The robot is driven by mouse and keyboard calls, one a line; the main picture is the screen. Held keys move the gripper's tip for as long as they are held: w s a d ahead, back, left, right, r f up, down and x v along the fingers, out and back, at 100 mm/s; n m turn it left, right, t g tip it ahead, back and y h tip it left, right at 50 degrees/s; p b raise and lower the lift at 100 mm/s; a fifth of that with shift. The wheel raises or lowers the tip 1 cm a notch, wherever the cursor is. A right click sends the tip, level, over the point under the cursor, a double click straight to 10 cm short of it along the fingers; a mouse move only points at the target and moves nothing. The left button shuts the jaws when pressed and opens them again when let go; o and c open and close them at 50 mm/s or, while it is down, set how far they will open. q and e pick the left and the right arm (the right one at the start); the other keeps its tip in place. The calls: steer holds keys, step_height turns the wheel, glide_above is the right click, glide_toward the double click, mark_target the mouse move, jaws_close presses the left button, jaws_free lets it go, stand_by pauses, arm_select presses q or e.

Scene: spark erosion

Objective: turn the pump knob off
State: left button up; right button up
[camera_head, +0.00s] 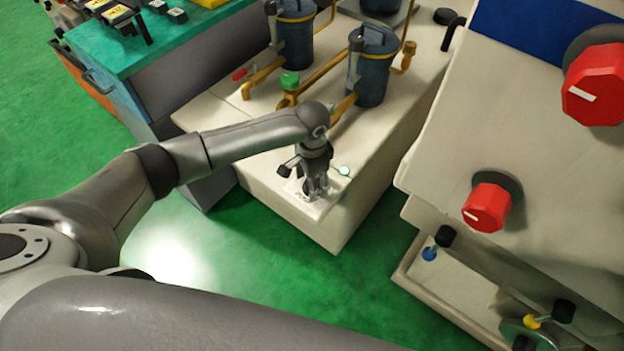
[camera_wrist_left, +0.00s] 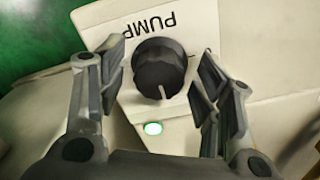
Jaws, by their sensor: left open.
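The pump knob (camera_wrist_left: 158,72) is a round black dial on a pale plate in the left wrist view. Its white pointer line faces down in that picture, toward a lit green lamp (camera_wrist_left: 153,128). The upside-down label PUMP (camera_wrist_left: 150,24) is above the knob. My left gripper (camera_head: 316,186) points down over the front corner of the cream cabinet (camera_head: 262,165). It is open, with one finger on each side of the knob; I cannot tell if they touch it. The gripper hides the knob in the head view. My right gripper is not in view.
Dark blue filter canisters (camera_head: 371,80) with brass pipes (camera_head: 262,75) stand behind my left gripper. A sloped cream machine panel with red knobs (camera_head: 487,206) is at the right. A teal-topped bench (camera_head: 160,45) is at the back left. Green floor is clear in front.

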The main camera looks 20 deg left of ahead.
arm_select(q)
steer(key=c, duration=1)
steer(key=shift+r+n+p, duration=0.1)
steer(key=shift+n+p, duration=0.3)
steer(key=shift+p, duration=0.35)
steer(key=n+p, duration=0.3)
steer(key=p, duration=0.1)
steer(key=n+p, duration=0.4)
steer(key=p, duration=0.1)
steer(key=shift+s+d+r, duration=0.1)
steer(key=shift+d, duration=0.1)
steer(key=n+p, duration=0.2)
steer(key=n, duration=0.1)
steer(key=n+p, duration=0.1)
steer(key=n, duration=0.1)
steer(key=shift+n+p, duration=0.35)
steer(key=shift+n, duration=0.05)
steer(key=shift+f+n+p, duration=0.15)
steer(key=shift+n+p, duration=0.3)
steer(key=shift+n, duration=0.65)
steer(key=shift+f+n+p, duration=0.1)
steer(key=shift+n+p, duration=0.35)
steer(key=shift+n, duration=0.65)
